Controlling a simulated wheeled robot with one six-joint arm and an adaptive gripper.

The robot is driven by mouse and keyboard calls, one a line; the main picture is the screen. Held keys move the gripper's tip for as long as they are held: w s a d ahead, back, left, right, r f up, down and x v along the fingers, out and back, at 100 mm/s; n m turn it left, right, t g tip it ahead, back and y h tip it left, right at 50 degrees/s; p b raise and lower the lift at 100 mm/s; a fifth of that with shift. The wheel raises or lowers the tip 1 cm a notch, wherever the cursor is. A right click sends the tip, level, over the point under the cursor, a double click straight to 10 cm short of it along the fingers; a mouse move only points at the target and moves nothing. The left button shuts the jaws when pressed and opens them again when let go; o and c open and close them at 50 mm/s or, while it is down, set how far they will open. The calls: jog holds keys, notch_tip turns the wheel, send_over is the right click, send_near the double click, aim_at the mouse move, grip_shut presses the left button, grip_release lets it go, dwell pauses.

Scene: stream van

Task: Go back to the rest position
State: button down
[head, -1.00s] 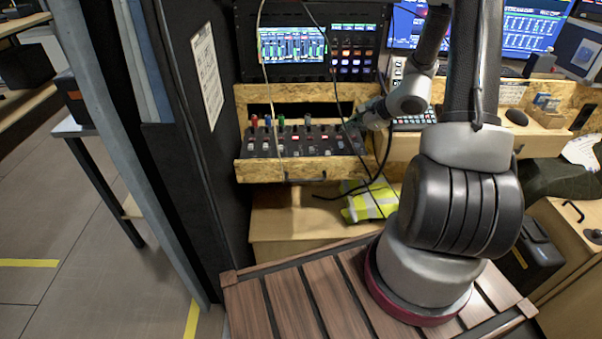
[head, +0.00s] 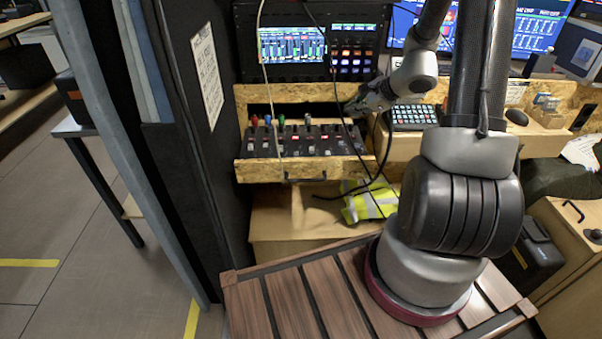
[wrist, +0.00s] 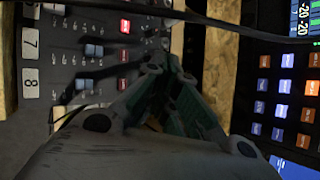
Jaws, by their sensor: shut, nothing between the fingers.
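My gripper (head: 356,106) shows in the head view above the right end of the fader mixer (head: 300,139), in front of the wooden shelf. In the wrist view my gripper (wrist: 172,72) is shut, its green-padded fingers together with nothing between them. The mixer's panel (wrist: 85,50) fills the left of that view, with faders, red lit buttons and the labels 7 and 8. Whether the fingertips touch anything cannot be told.
A black cable (head: 378,160) hangs close to my gripper, and a pale cable (head: 262,60) crosses the mixer. A lit-button panel (head: 354,58) stands behind. A keypad (head: 412,117) lies to the right. A yellow vest (head: 368,200) lies below.

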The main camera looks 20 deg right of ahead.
jog(key=s+a+r+n+g+y, duration=0.1)
jog(key=s+a+r+n+g, duration=0.15)
jog(key=s+n, duration=0.4)
jog(key=s+a+r+n+g+y, duration=0.1)
jog(key=s+a+n+g, duration=0.15)
jog(key=s, duration=0.65)
jog(key=s+a+r+n+t+h, duration=0.1)
jog(key=s+r+n+h, duration=0.5)
jog(key=s+r+n, duration=0.6)
notch_tip(320, 180, up, 6)
jog(key=s, duration=0.3)
jog(key=shift+a+f+n, duration=0.15)
jog(key=shift+n, duration=0.25)
jog(key=shift+w+a, duration=0.1)
